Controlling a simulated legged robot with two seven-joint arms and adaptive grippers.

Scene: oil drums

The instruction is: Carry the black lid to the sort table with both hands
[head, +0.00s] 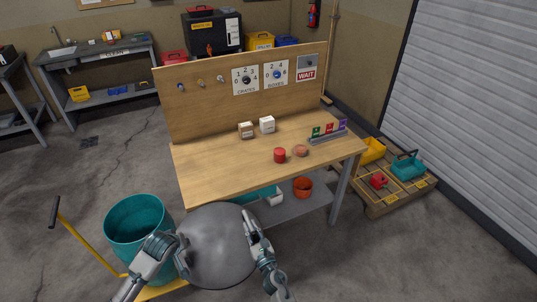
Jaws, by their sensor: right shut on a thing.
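The black lid (217,252) is a large round dark grey disc at the bottom centre of the head view, in front of the sort table's near edge. My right gripper (248,222) is shut on the lid at its right side. My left gripper (182,256) is at the lid's left edge; whether its fingers are closed on the rim cannot be made out. The sort table (215,165) has a wooden top, a pegboard-like back panel and a grey lower shelf. The lid hides part of the table's front left and lower shelf.
On the table stand two small boxes (267,125), a red can (280,155), a pinkish round item (300,151) and a coloured rack (328,131). The table's left front is bare. A teal drum (138,226) on a yellow trolley stands left. A pallet (385,200) lies right.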

